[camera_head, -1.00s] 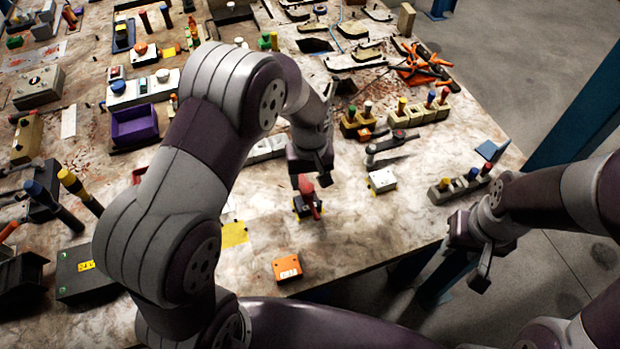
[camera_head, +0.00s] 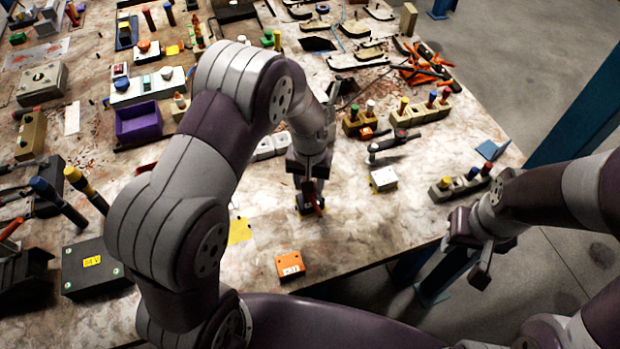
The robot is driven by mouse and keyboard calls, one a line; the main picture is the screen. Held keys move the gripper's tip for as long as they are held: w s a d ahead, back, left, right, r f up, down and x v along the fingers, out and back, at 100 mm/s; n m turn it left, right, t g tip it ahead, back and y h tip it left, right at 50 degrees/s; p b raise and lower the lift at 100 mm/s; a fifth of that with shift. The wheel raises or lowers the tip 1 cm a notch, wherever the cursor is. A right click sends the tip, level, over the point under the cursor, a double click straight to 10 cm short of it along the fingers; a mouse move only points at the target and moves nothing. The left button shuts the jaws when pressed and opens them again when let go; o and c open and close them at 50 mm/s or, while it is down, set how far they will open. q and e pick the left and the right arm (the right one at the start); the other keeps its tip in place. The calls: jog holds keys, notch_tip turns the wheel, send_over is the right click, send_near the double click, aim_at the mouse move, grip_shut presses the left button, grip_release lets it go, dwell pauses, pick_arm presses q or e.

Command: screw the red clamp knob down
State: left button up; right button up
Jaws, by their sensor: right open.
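The red clamp knob (camera_head: 318,206) stands on a small dark base with yellow markings, near the front middle of the table. It is mostly hidden behind my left gripper, with only slivers of red showing. My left gripper (camera_head: 312,185) points down right over the knob, its fingertips at the knob's height. I cannot tell whether its jaws touch or grip the knob. My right gripper (camera_head: 482,264) is open and empty, hanging beyond the table's right front edge, far from the knob.
A grey block with coloured knobs (camera_head: 460,184) is near the right edge. A dark box (camera_head: 95,268) lies at left. Bare table lies around the clamp.

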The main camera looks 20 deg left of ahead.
pick_arm(q)
jog(key=o, duration=0.9)
notch_tip(320, 180, up, 13)
jog(key=shift+f+b, duration=0.1)
jog(key=shift+b, duration=0.9)
jog(key=shift+m+t, duration=0.3)
jog(key=shift+t, duration=0.4)
jog(key=s+a+f, duration=0.1)
jog(key=s, duration=0.3)
jog(key=s+a+f, duration=0.1)
jog(key=s+a, duration=0.1)
jog(key=s, duration=0.3)
jog(key=s+a+f, duration=0.1)
jog(key=s+a, duration=0.1)
jog(key=s, duration=0.2)
jog(key=shift+s+a, duration=0.2)
jog(key=shift+s, duration=0.1)
